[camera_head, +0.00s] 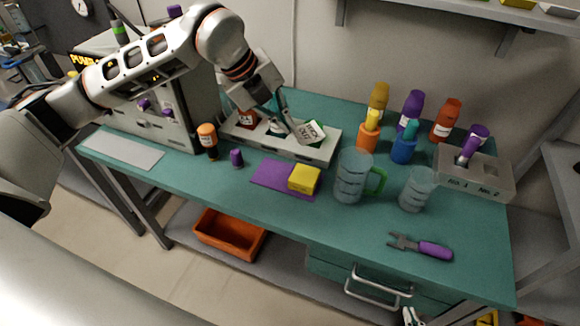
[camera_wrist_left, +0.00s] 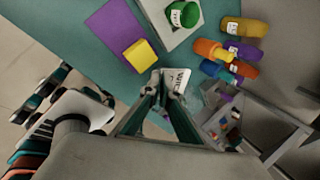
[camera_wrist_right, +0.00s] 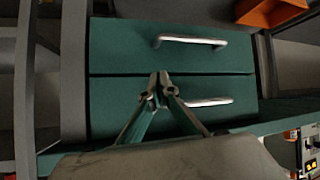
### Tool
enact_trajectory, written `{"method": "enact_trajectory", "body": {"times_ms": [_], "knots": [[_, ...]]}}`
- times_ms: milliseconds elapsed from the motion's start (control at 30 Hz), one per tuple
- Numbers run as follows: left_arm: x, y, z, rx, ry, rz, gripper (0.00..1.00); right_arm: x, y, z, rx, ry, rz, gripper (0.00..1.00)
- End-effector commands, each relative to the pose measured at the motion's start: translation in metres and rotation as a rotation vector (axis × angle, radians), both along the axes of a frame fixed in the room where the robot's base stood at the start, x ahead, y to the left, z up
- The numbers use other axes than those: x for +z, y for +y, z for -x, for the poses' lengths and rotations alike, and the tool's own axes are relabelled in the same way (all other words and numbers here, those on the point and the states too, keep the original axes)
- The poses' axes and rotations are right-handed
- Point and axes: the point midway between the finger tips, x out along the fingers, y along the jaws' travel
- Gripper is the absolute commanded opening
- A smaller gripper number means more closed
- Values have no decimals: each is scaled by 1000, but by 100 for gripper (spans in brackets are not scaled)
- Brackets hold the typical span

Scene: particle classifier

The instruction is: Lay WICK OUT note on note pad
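The WICK OUT note (camera_head: 305,133) is a small pale card with dark print. My left gripper (camera_head: 293,126) is shut on it and holds it tilted above the grey tray at the back of the bench. In the left wrist view the note (camera_wrist_left: 179,79) sticks out beside the fingertips (camera_wrist_left: 161,82). A yellow block (camera_head: 304,179), which looks like the note pad, lies on the right part of a purple mat (camera_head: 272,175); it also shows in the left wrist view (camera_wrist_left: 139,55). My right gripper (camera_wrist_right: 163,80) is shut and empty in front of the green drawers.
A measuring jug (camera_head: 349,178) with a green handle stands right of the mat, with a clear beaker (camera_head: 417,188) beyond. A small purple item (camera_head: 237,158) stands left. The drawers have metal handles (camera_wrist_right: 190,41).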

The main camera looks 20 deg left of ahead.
Motion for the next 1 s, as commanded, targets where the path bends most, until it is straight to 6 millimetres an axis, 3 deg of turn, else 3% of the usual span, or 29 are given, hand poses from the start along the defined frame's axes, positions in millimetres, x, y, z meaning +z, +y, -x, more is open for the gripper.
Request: {"method": "enact_trajectory", "body": {"times_ms": [200,400,667,900,1000], "knots": [[-55,0,1,1,6,0,0,4,0,-1,0,-2,-1,0],[-92,0,1,-1,3,0,0,6,0,-1,0,-3,-1,0],[-109,0,0,-1,1,1,0,6,0,-1,0,-3,-1,0],[-142,0,1,-2,2,1,0,7,0,-1,0,-3,-1,0],[-146,0,0,-1,0,0,0,7,0,-1,0,-2,-1,0]]}}
